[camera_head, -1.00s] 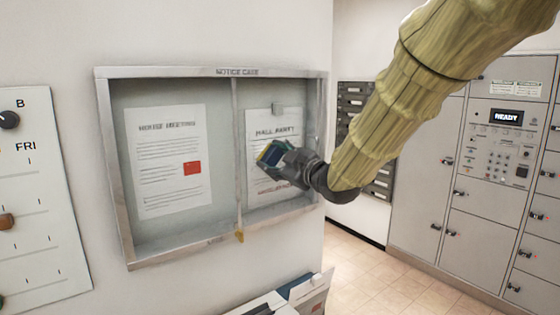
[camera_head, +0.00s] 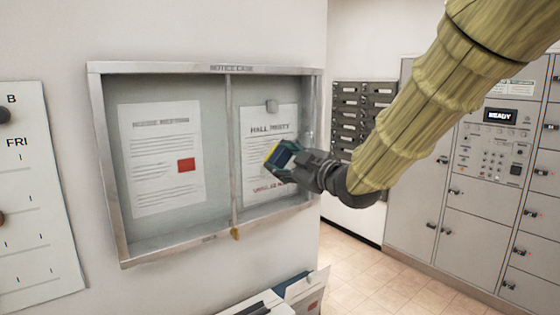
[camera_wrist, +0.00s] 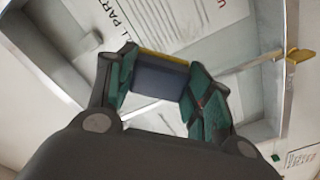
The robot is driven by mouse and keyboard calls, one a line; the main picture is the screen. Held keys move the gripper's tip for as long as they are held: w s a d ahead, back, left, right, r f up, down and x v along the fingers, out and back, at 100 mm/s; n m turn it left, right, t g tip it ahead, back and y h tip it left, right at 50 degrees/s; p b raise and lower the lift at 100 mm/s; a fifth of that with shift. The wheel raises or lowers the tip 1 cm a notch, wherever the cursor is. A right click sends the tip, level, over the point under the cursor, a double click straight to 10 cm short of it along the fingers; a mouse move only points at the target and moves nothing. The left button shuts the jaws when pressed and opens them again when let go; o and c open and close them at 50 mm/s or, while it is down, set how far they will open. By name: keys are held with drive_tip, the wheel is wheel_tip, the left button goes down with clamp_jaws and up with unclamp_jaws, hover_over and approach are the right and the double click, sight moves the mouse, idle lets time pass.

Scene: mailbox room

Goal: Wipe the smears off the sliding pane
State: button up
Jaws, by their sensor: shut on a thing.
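The notice case (camera_head: 95,150) hangs on the wall, with glass panes over its front and a metal divider. The left pane (camera_head: 215,110) covers a notice (camera_head: 160,155) with a red square. The right half holds a "HALL PARTY" notice (camera_head: 270,128). I cannot make out distinct smears. My gripper (camera_head: 284,158) is in front of the right half, partly covering that notice. It is shut on a blue block with a yellow edge (camera_head: 271,151). In the wrist view the block (camera_wrist: 160,77) sits between the green finger pads. Whether it touches the glass I cannot tell.
A small yellow tab (camera_head: 235,233) is at the bottom of the divider. A box with papers (camera_head: 285,297) stands below the case.

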drive_tip(key=shift+s+d, duration=0.1)
drive_tip(key=shift+s, duration=0.05)
drive_tip(key=shift+b+v, duration=0.35)
drive_tip(key=shift+v, duration=1.2)
drive_tip(key=shift+f+p, duration=0.1)
drive_tip(key=shift+p, duration=0.4)
drive_tip(key=shift+w+a+f+p, duration=0.25)
drive_tip(key=shift+f+p, duration=0.25)
drive_tip(key=shift+p, duration=0.6)
drive_tip(key=shift+w+a+f+p, duration=0.6)
drive_tip(key=shift+w+a+p, duration=0.2)
drive_tip(key=shift+p, duration=0.35)
drive_tip(key=shift+w+a+f+p, duration=0.65)
drive_tip(key=shift+w+p, duration=0.25)
drive_tip(key=shift+p, duration=0.3)
drive_tip(key=shift+w+a+f+p, duration=0.6)
drive_tip(key=shift+w+a+p, duration=0.2)
drive_tip(key=shift+p, duration=0.35)
